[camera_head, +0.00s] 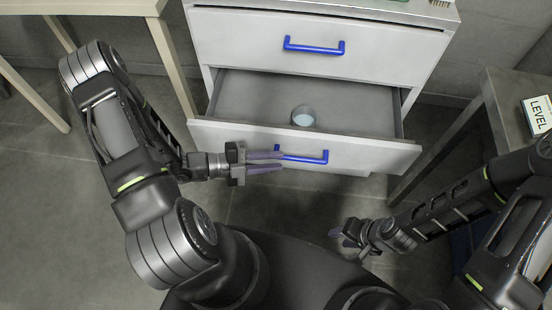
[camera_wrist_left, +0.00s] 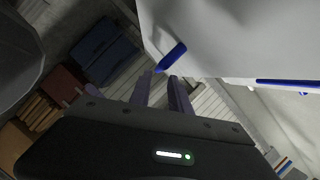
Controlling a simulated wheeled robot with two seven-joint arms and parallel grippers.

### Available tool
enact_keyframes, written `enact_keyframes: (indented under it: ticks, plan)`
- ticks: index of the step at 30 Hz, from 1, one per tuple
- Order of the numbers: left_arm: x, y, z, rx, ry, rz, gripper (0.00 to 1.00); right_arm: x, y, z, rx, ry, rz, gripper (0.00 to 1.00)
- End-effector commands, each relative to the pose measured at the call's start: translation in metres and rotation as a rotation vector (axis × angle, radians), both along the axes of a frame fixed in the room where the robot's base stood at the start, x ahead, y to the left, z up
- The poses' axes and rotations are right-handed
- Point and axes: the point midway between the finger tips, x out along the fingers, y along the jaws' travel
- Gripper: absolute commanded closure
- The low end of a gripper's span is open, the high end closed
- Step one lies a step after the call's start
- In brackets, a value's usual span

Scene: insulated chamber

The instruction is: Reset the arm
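My left gripper (camera_head: 282,160) is in front of the open lower drawer (camera_head: 230,136), close to the left end of its blue handle (camera_head: 305,157). Its two purple fingers are apart with a gap between them. In the left wrist view, the fingers (camera_wrist_left: 160,80) are also apart, and a blue handle end (camera_wrist_left: 171,57) shows just past the tips. I cannot tell whether they touch the handle. My right gripper (camera_head: 342,235) hangs low at the right, away from the cabinet, and seems empty. Its finger gap is not clear.
A small round container (camera_head: 304,117) stands inside the open drawer. The upper drawer (camera_head: 250,40) is closed. A table (camera_head: 90,5) stands at the left. A metal table (camera_head: 500,90) at the right holds a box marked LEVEL (camera_head: 538,114). Floor between is clear.

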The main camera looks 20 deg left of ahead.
Motion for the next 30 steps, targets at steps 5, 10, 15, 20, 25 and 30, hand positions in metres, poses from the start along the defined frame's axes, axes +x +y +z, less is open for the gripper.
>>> enact_keyframes:
  ticks: [5, 10, 15, 20, 25, 30]
  plan:
    - [0.000, 0.000, 0.000, 0.000, 0.000, 0.000, 0.77, 0.000, 0.000, 0.000, 0.000, 0.000, 0.000, 0.64]
    - [0.000, -0.001, 0.000, 0.001, 0.000, -0.002, 0.77, 0.000, 0.000, 0.000, 0.000, 0.000, 0.000, 0.64]
    - [-0.010, -0.013, -0.005, 0.046, -0.029, -0.071, 0.77, 0.000, 0.000, 0.000, 0.000, 0.000, 0.000, 0.64]
    - [-0.052, -0.050, -0.024, 0.211, -0.170, -0.343, 0.77, 0.000, 0.000, 0.000, 0.000, 0.000, 0.000, 0.64]
    - [-0.146, -0.083, -0.067, 0.511, -0.672, -1.013, 0.77, 0.000, 0.000, 0.000, 0.000, 0.000, 0.000, 0.64]
    - [-0.189, -0.064, -0.111, 0.670, -1.468, -1.700, 0.77, 0.000, 0.000, 0.000, 0.000, 0.000, 0.000, 0.64]
